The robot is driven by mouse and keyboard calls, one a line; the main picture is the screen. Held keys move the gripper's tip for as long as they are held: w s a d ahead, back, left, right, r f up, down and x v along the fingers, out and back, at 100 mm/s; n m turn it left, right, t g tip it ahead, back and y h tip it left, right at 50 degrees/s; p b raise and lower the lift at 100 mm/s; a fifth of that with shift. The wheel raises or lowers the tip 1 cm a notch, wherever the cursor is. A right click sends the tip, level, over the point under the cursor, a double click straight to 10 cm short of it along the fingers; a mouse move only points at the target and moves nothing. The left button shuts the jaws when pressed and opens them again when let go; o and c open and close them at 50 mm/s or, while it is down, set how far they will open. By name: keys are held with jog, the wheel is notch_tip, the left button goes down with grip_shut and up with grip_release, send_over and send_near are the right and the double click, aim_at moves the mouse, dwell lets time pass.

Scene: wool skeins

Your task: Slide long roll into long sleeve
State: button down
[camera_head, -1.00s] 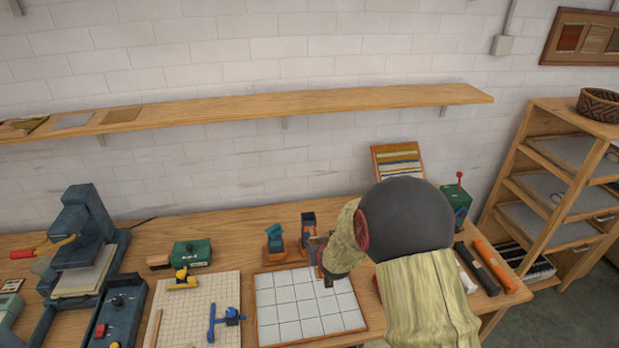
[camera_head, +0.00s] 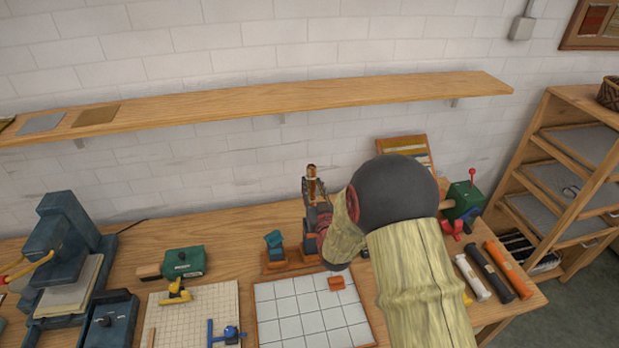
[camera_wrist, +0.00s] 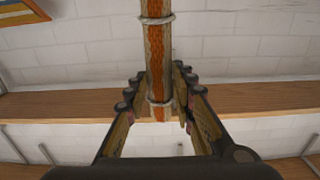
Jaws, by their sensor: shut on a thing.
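My gripper (camera_wrist: 158,104) is shut on a long roll (camera_wrist: 157,52) in the wrist view. The roll is striped orange and brown with pale ties, and its upper end runs out of the frame. In the head view my gripper (camera_head: 313,186) points upward over the back of the bench, and a short piece of the roll (camera_head: 312,172) shows at its tips. White (camera_head: 472,278), black (camera_head: 492,273) and orange (camera_head: 509,263) tubes lie side by side at the bench's right end. I cannot tell whether one is the long sleeve.
A wooden stand (camera_head: 276,265) with a teal piece is left of my wrist. A wall shelf (camera_head: 250,107) runs behind. A green crank box (camera_head: 465,199) stands right.

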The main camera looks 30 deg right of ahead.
aim_at(312, 199)
jog(key=shift+f+b, duration=0.9)
jog(key=shift+f, duration=2.05)
jog(key=shift+s+a+f+b, duration=0.1)
jog(key=shift+s+f+b, duration=0.05)
jog(key=shift+f+b, duration=2.05)
jog(key=shift+s+f+b, duration=0.15)
jog(key=shift+f+b, duration=1.95)
jog(key=shift+f, duration=0.2)
jog(key=shift+s+a+f+b, duration=0.1)
jog(key=shift+s+f+b, duration=0.05)
jog(key=shift+f+b, duration=2.05)
jog(key=c, duration=1.4)
grip_release()
jog(key=shift+d+f, duration=0.1)
jog(key=v, duration=0.3)
jog(key=r+v, duration=0.1)
jog(key=v, duration=0.3)
jog(key=r+v, duration=0.1)
jog(key=v, duration=0.3)
jog(key=shift+r, duration=0.15)
